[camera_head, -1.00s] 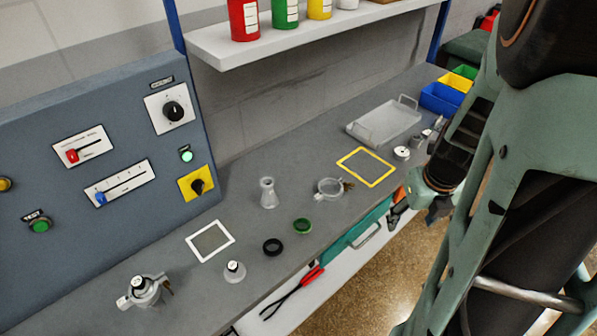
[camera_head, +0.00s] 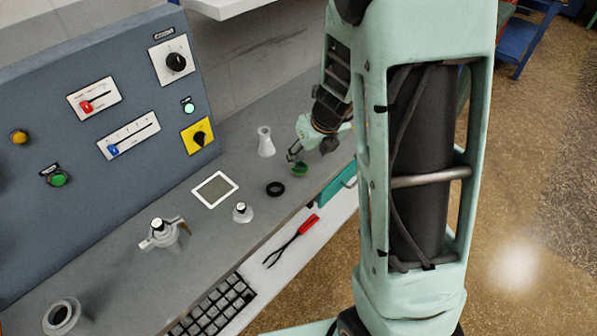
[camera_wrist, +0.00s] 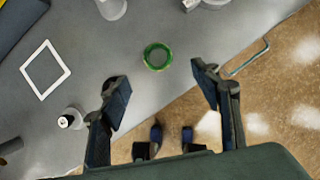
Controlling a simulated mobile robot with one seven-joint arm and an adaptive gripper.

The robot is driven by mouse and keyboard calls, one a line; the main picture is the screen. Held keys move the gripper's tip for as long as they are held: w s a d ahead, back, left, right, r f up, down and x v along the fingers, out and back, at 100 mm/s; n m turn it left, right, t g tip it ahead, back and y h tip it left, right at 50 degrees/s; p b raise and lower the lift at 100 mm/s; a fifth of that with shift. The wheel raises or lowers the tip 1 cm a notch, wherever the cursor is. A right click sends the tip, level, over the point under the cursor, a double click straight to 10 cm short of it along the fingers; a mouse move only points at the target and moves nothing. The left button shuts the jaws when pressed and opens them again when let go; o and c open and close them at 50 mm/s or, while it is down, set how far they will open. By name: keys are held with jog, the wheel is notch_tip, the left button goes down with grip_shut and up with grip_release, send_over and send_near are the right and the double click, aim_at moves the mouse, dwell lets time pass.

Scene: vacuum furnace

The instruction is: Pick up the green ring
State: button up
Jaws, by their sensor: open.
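The green ring (camera_head: 300,169) lies flat on the grey bench top near its front edge. In the wrist view the green ring (camera_wrist: 158,57) is ahead of my gripper, about midway between the lines of its two fingers. My gripper (camera_head: 310,153) is close to the ring and partly overlaps it in the head view. In the wrist view my gripper (camera_wrist: 160,88) has its fingers wide apart with nothing between them.
A black ring (camera_head: 275,189) lies left of the green ring. Red-handled pliers (camera_head: 291,240) lie on a lower shelf. The bench edge is close by.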

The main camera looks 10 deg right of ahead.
aim_at(300, 167)
jog(key=b+x, duration=0.2)
jog(key=x, duration=0.6)
jog(key=shift+w+a+f+b, duration=0.1)
jog(key=shift+a+f+b, duration=0.1)
jog(key=shift+b, duration=0.15)
jog(key=shift+c, duration=0.5)
jog(key=c, duration=0.8)
jog(key=shift+r, duration=0.15)
jog(key=shift+c, duration=0.2)
